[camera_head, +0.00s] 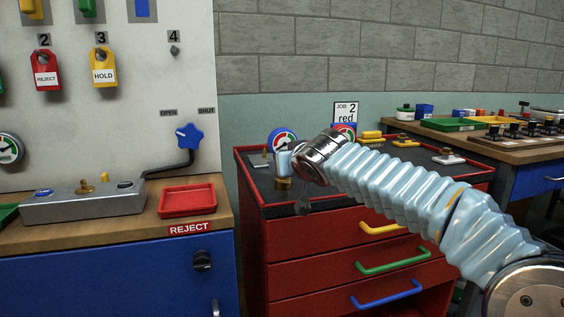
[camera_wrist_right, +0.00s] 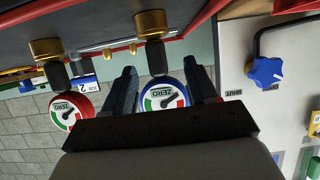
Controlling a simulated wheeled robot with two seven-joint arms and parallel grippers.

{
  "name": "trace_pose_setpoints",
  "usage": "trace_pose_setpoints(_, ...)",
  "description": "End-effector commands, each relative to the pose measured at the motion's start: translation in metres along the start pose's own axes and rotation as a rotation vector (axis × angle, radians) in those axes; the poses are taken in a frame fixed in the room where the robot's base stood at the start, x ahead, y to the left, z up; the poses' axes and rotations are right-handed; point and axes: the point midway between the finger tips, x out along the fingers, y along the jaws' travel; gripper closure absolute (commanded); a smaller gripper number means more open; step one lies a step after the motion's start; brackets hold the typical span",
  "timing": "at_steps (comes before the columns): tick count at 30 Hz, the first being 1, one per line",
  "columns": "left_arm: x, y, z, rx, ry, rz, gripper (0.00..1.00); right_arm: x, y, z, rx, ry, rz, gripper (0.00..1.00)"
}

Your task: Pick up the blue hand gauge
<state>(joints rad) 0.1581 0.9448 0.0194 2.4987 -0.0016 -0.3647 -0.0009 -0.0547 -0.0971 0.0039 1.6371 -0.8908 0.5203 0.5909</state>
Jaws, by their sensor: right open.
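The blue hand gauge (camera_head: 283,139) stands upright on the red cabinet's top, with a blue-rimmed dial and brass base. In the right wrist view, which is upside down, its dial (camera_wrist_right: 165,94) and black grip appear between the two dark fingers of my right gripper (camera_wrist_right: 160,66). The gripper is open, with a visible gap beside each finger. In the head view the right wrist covers part of the gauge, and the fingers are hard to make out. Whether a finger touches it cannot be told. My left gripper is out of view.
A red-rimmed gauge (camera_wrist_right: 72,111) stands close beside the blue one, also seen behind my wrist (camera_head: 345,130). Brass and yellow pieces (camera_head: 405,142) lie further right on the cabinet (camera_head: 335,228). The left bench holds a red reject tray (camera_head: 188,201) and a lever with a blue star knob (camera_head: 189,136).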

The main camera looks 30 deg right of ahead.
Motion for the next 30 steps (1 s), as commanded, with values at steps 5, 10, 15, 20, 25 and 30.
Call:
trace_pose_setpoints(5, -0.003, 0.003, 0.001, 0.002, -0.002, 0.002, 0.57, 0.020, 0.000, -0.001, 0.000, 0.000, 0.000, 0.43)
trace_pose_setpoints(10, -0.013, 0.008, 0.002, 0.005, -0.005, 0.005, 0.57, 0.038, 0.003, -0.006, 0.000, -0.003, 0.001, 0.43)
trace_pose_setpoints(15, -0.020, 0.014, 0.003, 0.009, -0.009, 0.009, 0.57, 0.065, 0.004, -0.008, 0.000, -0.002, 0.000, 0.43)
trace_pose_setpoints(20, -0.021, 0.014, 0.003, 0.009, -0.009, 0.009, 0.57, 0.075, 0.005, -0.007, 0.001, 0.001, 0.000, 0.43)
trace_pose_setpoints(25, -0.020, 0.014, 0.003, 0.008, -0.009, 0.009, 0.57, 0.074, 0.005, -0.007, 0.001, 0.001, 0.000, 0.44)
trace_pose_setpoints(30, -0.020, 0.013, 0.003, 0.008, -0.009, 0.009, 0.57, 0.074, 0.005, -0.007, 0.000, 0.001, 0.000, 0.70)
